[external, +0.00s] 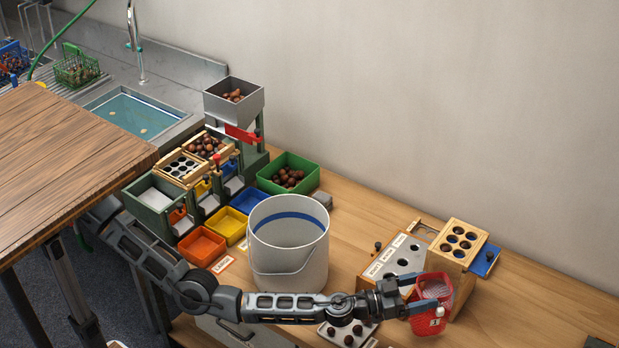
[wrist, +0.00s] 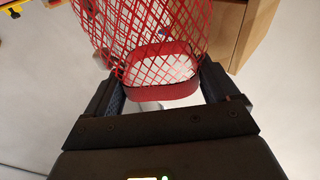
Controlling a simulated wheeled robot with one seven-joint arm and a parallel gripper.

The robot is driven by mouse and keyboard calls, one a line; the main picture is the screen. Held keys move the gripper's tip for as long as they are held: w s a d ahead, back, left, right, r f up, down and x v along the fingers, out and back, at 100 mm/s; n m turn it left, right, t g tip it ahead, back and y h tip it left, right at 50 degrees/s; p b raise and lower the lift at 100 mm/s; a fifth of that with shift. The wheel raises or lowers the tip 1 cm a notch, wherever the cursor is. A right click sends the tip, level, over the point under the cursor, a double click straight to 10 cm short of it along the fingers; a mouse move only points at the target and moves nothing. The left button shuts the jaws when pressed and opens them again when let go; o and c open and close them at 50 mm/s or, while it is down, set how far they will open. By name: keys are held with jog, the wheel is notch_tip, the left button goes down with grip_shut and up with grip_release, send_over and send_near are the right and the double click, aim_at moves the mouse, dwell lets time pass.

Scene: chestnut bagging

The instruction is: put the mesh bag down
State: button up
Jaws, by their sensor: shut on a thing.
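The red mesh bag (external: 436,289) is in my gripper (external: 408,295) at the right end of my outstretched arm in the external view. A small white tag shows low on the bag's side. In the wrist view the bag (wrist: 150,35) has an open net and a solid red band, with one dark finger on each side of the band. My gripper (wrist: 160,92) is shut on it. In the external view the bag is over the front part of the table (external: 500,315), beside the wooden block with holes. I cannot tell whether its bottom touches anything.
The wooden block with round holes (external: 455,243) stands right behind the bag. The tabletop to the right is mostly clear.

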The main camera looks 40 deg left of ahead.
jog(key=shift+f+b, duration=1.4)
jog(key=shift+f, duration=0.55)
jog(key=shift+f, duration=0.3)
jog(key=o, duration=1)
jog(key=shift+r, duration=0.15)
jog(key=shift+r, duration=0.35)
notch_tip(320, 180, up, 6)
jog(key=p, duration=0.9)
send_over(414, 301)
jog(key=v, duration=0.4)
jog(key=shift+w+r, duration=0.2)
jog(key=shift+r, duration=0.05)
